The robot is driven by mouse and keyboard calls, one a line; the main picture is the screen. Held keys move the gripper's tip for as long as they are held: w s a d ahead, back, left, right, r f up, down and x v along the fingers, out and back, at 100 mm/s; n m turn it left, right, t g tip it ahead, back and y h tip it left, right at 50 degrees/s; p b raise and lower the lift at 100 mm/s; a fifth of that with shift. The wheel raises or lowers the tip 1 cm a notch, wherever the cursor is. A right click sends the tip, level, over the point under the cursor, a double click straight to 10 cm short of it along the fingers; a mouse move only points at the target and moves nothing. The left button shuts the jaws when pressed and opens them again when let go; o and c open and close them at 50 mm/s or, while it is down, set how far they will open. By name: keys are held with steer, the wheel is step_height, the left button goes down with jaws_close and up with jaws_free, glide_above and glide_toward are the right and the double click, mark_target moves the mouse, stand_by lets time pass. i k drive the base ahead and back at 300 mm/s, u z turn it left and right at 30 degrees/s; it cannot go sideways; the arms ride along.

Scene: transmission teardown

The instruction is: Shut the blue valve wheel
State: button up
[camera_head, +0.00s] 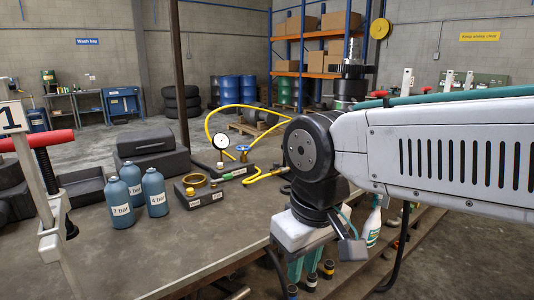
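The blue valve wheel (243,149) sits on a small valve on the bench, just right of a round white gauge (220,141). Yellow hoses run from this fitting, and a green-and-yellow connector lies in front of it. My gripper (304,270) hangs down at the right of the bench, below my wrist, to the right of and nearer than the wheel. It is not touching the wheel. Its teal fingers show only in part under a pale block, and their opening is unclear.
Several blue bottles (155,193) stand on the bench at left, with a brass ring on a block (198,190) beside them. A black case (150,150) lies behind. A red-handled clamp (45,175) stands far left. The front bench top is clear.

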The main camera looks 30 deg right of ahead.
mark_target(243, 149)
steer(key=z, duration=0.45)
steer(key=k, duration=1)
steer(key=z, duration=1.1)
steer(key=i, duration=1.45)
steer(key=u, duration=0.65)
steer(key=i, duration=0.55)
steer(key=u, duration=0.45)
